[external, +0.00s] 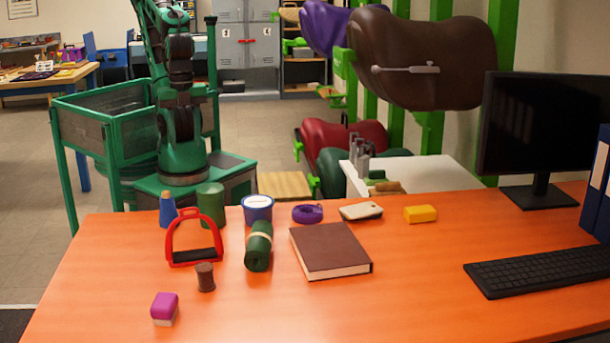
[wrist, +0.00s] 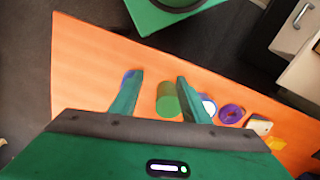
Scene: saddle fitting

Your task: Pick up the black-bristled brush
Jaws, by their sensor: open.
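No brush shows clear black bristles. A cream-topped block with a dark underside (external: 361,211) lies near the back edge of the orange table; I cannot tell for sure whether it is the brush. It also shows in the wrist view (wrist: 260,127), right of my gripper. A pink block with a pale underside (external: 165,308) lies at the front left. The external view does not show my fingertips.
The orange table (external: 420,320) also holds a blue bottle (external: 167,210), red stirrup (external: 194,259), white-topped jar (external: 257,208), green roll (external: 259,247), purple coil (external: 307,214), yellow block (external: 420,214), brown book (external: 329,250) and spool (external: 205,277). A monitor (external: 540,130) and keyboard (external: 540,270) occupy the right.

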